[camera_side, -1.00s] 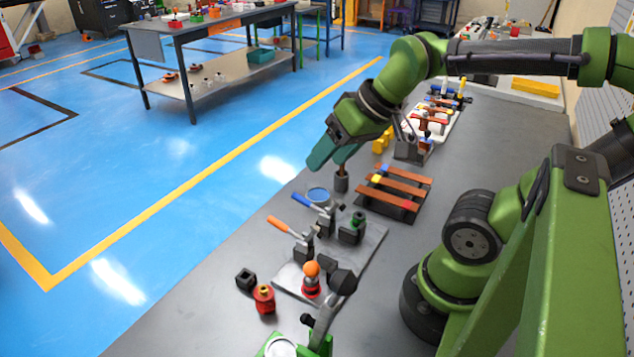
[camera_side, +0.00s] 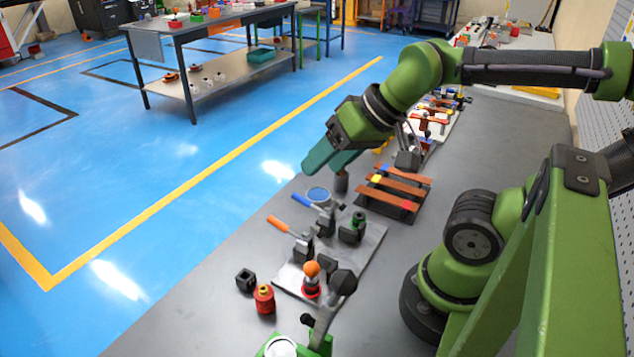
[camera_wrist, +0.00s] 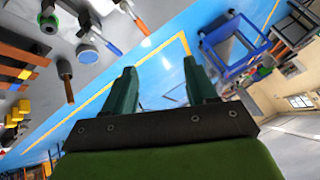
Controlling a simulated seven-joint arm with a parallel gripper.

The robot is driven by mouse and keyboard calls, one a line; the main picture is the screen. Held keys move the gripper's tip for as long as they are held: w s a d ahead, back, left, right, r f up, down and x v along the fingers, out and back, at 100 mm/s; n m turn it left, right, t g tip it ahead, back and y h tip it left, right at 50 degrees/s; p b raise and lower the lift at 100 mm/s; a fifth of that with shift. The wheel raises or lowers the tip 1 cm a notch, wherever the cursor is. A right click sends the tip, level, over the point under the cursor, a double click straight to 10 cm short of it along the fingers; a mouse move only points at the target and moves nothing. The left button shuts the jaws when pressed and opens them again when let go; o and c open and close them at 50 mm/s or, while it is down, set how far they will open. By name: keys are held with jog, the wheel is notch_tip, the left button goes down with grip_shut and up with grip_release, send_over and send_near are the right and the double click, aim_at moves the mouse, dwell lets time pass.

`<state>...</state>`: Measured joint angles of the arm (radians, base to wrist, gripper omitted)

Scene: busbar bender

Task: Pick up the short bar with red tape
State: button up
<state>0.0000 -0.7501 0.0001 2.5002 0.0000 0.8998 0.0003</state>
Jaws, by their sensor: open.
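The short copper bar with red tape (camera_side: 382,198) lies on a dark rack (camera_side: 400,215), nearest the camera among three bars, with its red patch at the right end. My gripper (camera_side: 325,165) is open and empty, with teal fingers. It is in the air to the left of the rack and above it, apart from the bars. In the wrist view my gripper (camera_wrist: 161,78) points out over the blue floor, with nothing between its fingers. The rack's bars show at that view's left edge, partly cut off.
Two other copper bars (camera_side: 410,174) share the rack. A fixture plate (camera_side: 372,245) with orange- and blue-handled clamps is nearer the camera. More parts lie beyond the rack. Bare bench is right of the rack.

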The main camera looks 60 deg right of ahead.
jog(key=shift+o, duration=0.4)
jog(key=shift+d, duration=0.1)
jog(key=n+g+h, duration=0.2)
jog(key=n+g, duration=0.2)
jog(key=g, duration=0.3)
send_over(387, 197)
jog(key=f, duration=1.4)
jog(key=shift+s+d+f, duration=0.2)
jog(key=shift+d+f, duration=0.1)
jog(key=shift+f, duration=0.1)
jog(key=shift+w+a+f, duration=0.1)
jog(key=shift+a+f, duration=0.05)
jog(key=shift+f, duration=1.4)
jog(key=shift+w+a+f, duration=0.1)
jog(key=shift+a+f, duration=0.05)
jog(key=shift+f, duration=1.4)
grip_shut()
